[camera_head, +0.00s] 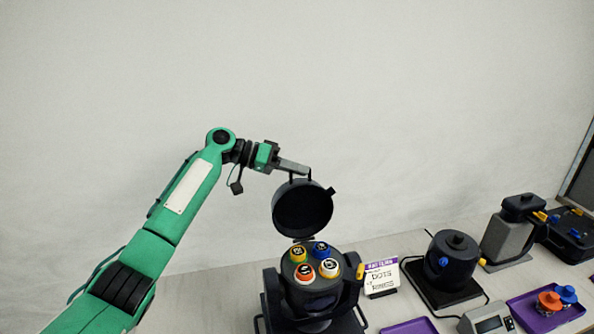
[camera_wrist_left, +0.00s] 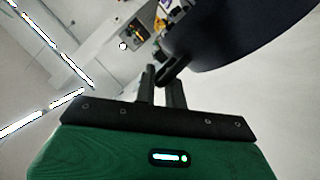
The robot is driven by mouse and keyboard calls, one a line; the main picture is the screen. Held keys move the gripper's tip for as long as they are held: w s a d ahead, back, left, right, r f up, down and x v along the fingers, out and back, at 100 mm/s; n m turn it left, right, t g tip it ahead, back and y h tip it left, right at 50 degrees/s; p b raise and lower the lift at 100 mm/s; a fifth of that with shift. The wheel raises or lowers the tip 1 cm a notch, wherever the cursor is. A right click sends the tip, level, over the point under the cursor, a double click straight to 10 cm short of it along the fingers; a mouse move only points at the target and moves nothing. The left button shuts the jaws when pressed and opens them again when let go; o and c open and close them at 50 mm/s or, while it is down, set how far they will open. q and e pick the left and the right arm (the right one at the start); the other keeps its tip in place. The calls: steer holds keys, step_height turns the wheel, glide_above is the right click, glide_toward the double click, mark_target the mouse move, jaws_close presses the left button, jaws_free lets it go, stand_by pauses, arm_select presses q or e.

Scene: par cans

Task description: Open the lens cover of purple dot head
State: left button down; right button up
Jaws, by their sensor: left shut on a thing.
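A dark can-shaped head (camera_head: 320,301) stands on the table with its round lens cover (camera_head: 303,211) swung up on a hinge at the back. Several coloured round lenses show inside its open top, in yellow, blue, red and orange. I cannot make out a purple dot on it. My left gripper (camera_head: 300,169) is shut on the handle at the cover's upper edge. In the left wrist view, the fingers (camera_wrist_left: 166,80) meet the handle beside the dark cover (camera_wrist_left: 235,35). My right gripper is out of view.
A card with a purple top strip (camera_head: 381,278) stands right of the open head. Further right are a closed dark head (camera_head: 452,257), a grey unit (camera_head: 507,237), a small grey box (camera_head: 487,319) and a purple tray (camera_head: 527,312) with orange and blue knobs. Space above the table is clear.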

arm_select(q)
steer(key=shift+w+a+f, duration=0.1)
steer(key=shift+w+f, duration=0.2)
steer(key=shift+f, duration=0.15)
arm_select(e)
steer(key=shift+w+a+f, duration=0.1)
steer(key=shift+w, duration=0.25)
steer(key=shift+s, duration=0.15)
arm_select(q)
steer(key=c, duration=1.5)
jaws_free()
steer(key=shift+w, duration=0.1)
steer(key=shift+a+r, duration=0.15)
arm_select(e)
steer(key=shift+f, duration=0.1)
